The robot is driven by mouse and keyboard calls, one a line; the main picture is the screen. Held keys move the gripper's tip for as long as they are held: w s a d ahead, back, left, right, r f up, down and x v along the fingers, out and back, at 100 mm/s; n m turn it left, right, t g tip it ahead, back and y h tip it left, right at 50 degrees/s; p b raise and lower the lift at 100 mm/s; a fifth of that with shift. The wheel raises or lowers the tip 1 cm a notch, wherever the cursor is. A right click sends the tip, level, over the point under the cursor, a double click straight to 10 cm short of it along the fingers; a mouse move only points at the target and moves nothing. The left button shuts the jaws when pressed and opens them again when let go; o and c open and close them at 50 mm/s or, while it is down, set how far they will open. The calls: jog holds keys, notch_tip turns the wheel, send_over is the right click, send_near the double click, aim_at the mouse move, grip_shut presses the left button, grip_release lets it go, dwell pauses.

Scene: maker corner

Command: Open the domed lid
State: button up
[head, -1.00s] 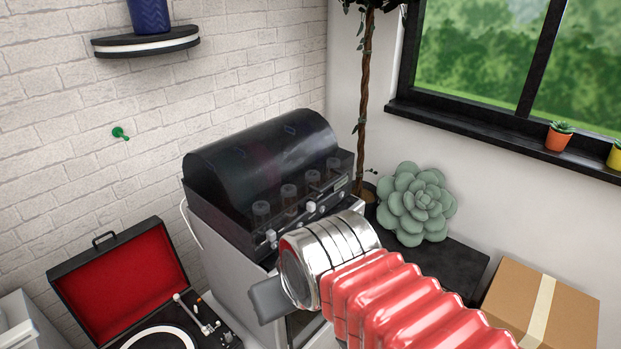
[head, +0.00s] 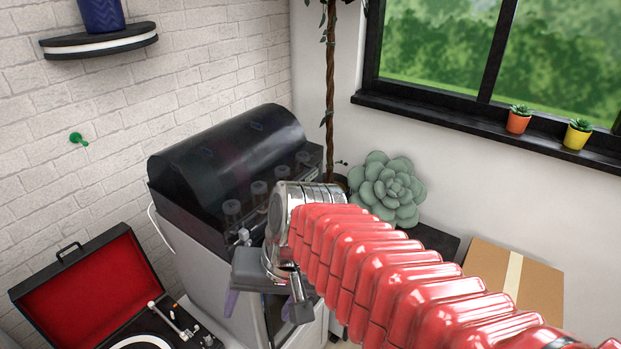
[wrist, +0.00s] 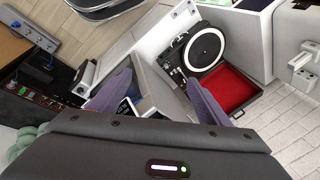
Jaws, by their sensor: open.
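The domed lid (head: 225,150) is a dark, glossy, see-through half-cylinder. It lies closed over a black machine with several small cylinders behind its front side. The machine stands on a pale grey cabinet against the brick wall. My gripper (head: 265,300) is in front of and below the lid's front edge, apart from it in the head view. Its two purple-grey fingers (wrist: 160,95) are spread and empty in the wrist view. My silver wrist hides the right part of the machine's front. I cannot surely make out the lid in the wrist view.
An open record player (head: 95,290) with a red-lined lid stands at the left, and also shows in the wrist view (wrist: 205,50). A potted tree trunk (head: 329,90), a succulent (head: 386,188) and a cardboard box (head: 535,285) stand at the right. A shelf (head: 100,42) hangs above left.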

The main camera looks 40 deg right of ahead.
jog(key=o, duration=0.3)
jog(key=m, duration=0.1)
jog(key=m+y, duration=0.1)
jog(key=w+f+m, duration=0.1)
jog(key=shift+w+d+y, duration=0.1)
jog(key=shift+d+y, duration=0.2)
jog(key=shift+y, duration=0.1)
jog(key=o, duration=0.4)
jog(key=w+d+m+y, duration=0.1)
jog(key=m, duration=0.1)
jog(key=w+d+m+t+y, duration=0.1)
jog(key=m, duration=0.1)
jog(key=w+d+m+y, duration=0.1)
jog(key=w+m, duration=0.1)
jog(key=shift+r+m+y, duration=0.3)
jog(key=shift+r+m, duration=0.05)
jog(key=shift+m, duration=0.05)
jog(key=m+t+h, duration=0.2)
jog(key=m+t, duration=1.1)
jog(key=m, duration=0.4)
send_near(305, 177)
jog(key=v, duration=0.5)
jog(key=shift+d+r, duration=0.15)
jog(key=x, duration=1.3)
jog(key=shift+w+a, duration=0.25)
jog(key=shift+w, duration=0.1)
